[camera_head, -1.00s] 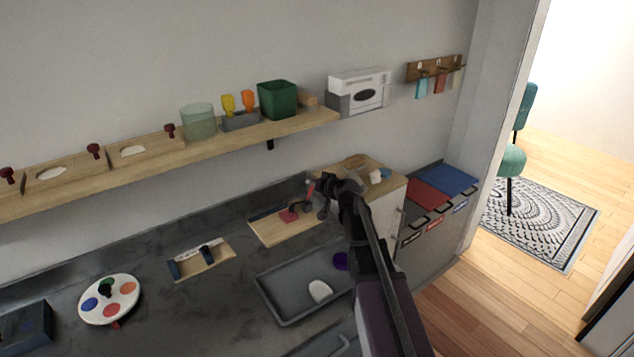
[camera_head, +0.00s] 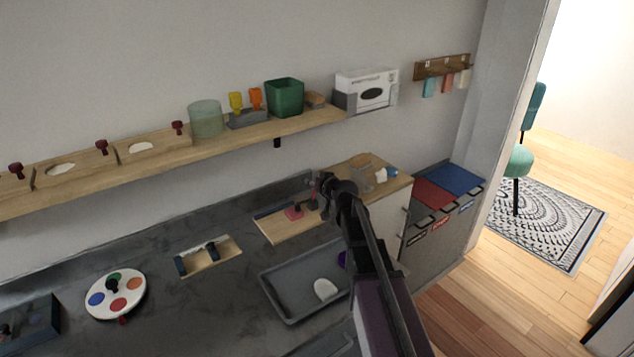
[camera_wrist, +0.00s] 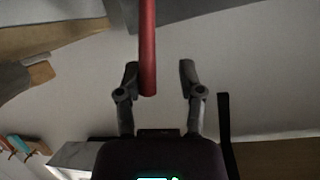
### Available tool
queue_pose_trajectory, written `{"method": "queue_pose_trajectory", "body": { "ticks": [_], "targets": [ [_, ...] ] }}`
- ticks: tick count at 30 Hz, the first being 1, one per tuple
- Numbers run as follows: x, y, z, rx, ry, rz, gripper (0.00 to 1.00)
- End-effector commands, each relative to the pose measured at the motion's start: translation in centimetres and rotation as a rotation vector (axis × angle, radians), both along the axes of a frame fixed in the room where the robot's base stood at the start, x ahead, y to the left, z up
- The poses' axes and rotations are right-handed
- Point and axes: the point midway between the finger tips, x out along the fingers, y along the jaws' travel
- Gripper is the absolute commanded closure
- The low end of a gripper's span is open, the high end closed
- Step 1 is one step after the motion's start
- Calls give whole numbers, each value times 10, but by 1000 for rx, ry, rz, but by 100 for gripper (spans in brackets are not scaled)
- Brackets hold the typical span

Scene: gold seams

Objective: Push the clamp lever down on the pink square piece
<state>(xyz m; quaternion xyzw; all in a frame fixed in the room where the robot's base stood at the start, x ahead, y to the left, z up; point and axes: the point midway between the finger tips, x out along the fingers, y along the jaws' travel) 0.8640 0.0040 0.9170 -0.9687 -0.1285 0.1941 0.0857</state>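The pink square piece (camera_head: 294,212) lies flat on a light wooden board on the dark counter. A dark clamp with a red lever (camera_head: 313,203) stands at its right, partly hidden by my gripper. My gripper (camera_head: 323,184) is just above and right of the clamp. In the wrist view my gripper (camera_wrist: 158,78) has its two fingers spread apart. The red lever (camera_wrist: 147,45) reaches between them, nearer one finger, with gaps visible. I cannot tell whether it touches a finger. The pink piece is not visible in the wrist view.
A grey tray (camera_head: 270,294) with a white piece (camera_head: 325,289) lies in front of the board. A smaller wooden holder (camera_head: 222,258) is at the left. A shelf (camera_head: 225,138) runs along the wall above. A wooden-topped cabinet (camera_head: 392,185) stands to the right.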

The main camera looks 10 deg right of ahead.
Motion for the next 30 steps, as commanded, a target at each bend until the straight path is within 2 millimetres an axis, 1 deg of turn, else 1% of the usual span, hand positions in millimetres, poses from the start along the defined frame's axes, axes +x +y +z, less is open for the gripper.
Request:
{"method": "queue_pose_trajectory", "body": {
  "ticks": [11,17,23,30],
  "targets": [
    [1,-4,0,6,2,-6,47],
    [4,-9,-2,69,29,-8,47],
    [9,-20,-8,226,97,-8,47],
    [16,-35,-22,487,214,-9,47]
  ]
}}
